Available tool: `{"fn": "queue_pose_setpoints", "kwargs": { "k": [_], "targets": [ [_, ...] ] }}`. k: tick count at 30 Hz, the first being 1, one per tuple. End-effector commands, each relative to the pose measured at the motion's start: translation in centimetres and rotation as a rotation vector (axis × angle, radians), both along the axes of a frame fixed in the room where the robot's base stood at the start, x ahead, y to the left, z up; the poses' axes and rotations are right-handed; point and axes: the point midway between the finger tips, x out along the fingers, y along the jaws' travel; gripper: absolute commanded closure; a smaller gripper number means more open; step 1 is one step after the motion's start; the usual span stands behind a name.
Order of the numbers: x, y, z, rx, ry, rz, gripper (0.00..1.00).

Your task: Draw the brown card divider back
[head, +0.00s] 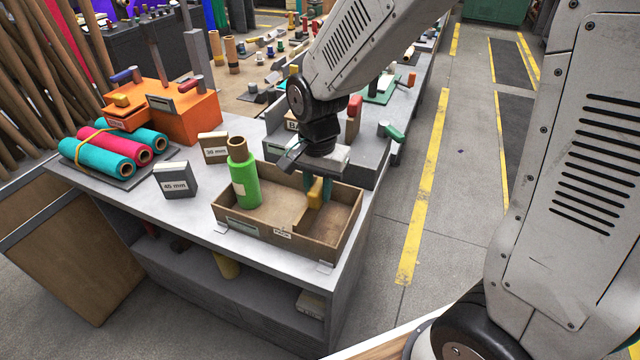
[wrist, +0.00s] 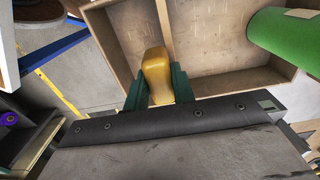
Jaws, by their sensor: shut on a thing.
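The brown card divider (wrist: 164,32) stands across the inside of a wooden tray (head: 254,236), parting it into two compartments. A yellow knob (wrist: 155,70) sits at the divider's edge; it also shows in the head view (head: 315,193). My gripper (head: 318,188) reaches down into the tray, its dark green fingers on both sides of the knob, shut on it. In the wrist view the fingers (wrist: 158,88) flank the knob. The gripper partly hides the divider in the head view.
A green roll (head: 243,178) stands upright in the tray's left compartment. The right compartment looks empty. A grey bin (head: 368,172) stands close behind the tray. Teal and pink rolls (head: 115,150), label blocks (head: 176,181) and an orange box (head: 190,118) are to the left.

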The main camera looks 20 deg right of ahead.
Motion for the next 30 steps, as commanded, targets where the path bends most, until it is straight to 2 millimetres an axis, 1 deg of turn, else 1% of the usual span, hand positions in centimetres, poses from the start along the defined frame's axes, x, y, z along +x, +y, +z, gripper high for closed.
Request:
{"fn": "queue_pose_setpoints", "kwargs": {
  "k": [1,2,3,4,11,14,17,24,27,30],
  "targets": [
    [0.1,0.0,0.1,0.0,-0.004,0.002,1.0],
    [0.2,0.0,0.1,0.001,-0.005,0.002,0.67],
    [0.1,0.1,0.1,0.0,-0.004,0.002,0.55],
    [0.1,0.0,0.1,0.001,-0.004,0.001,0.53],
    [0.1,0.0,0.1,0.001,-0.002,0.0,0.53],
    [0.1,-0.1,0.5,0.001,-0.003,-0.001,0.53],
    [0.2,-0.1,1.7,0.001,-0.005,-0.002,0.53],
    [0.1,-0.1,5.8,0.002,-0.006,-0.001,0.53],
    [0.2,-0.1,7.0,0.001,-0.005,-0.001,0.53],
    [0.1,-0.1,7.7,0.0,-0.003,-0.001,0.53]
  ]
}}
